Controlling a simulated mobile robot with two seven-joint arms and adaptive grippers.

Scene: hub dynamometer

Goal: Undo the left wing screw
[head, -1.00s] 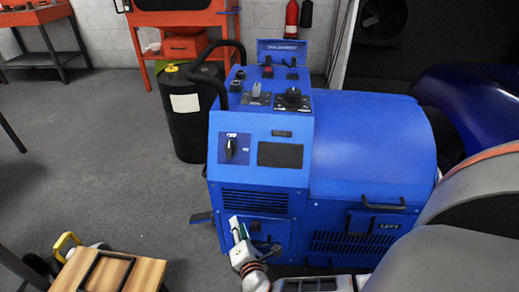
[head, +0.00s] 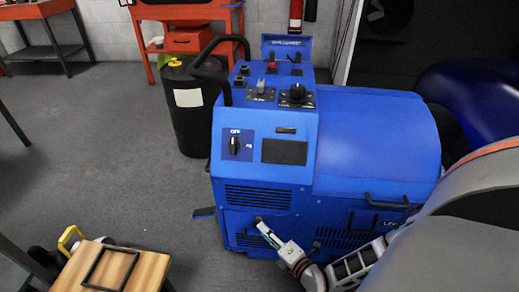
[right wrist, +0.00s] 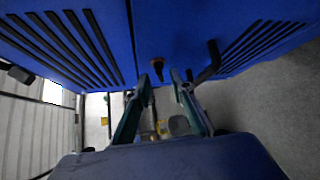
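The blue dynamometer (head: 320,140) stands ahead, with slotted vents low on its front. My right gripper (head: 262,226) is at its lower front, below the upper vent. In the right wrist view the two fingers (right wrist: 159,77) are apart, with nothing clamped between them. A black bent handle (right wrist: 211,60) sticks out to the right of the fingers. My left gripper is out of view.
A black drum (head: 187,115) stands behind the machine at left. A wooden-topped box (head: 120,272) with a black frame is at the lower left. Black handles (head: 385,202) stick out from the machine's right side. Grey floor (head: 110,160) left of the machine is clear.

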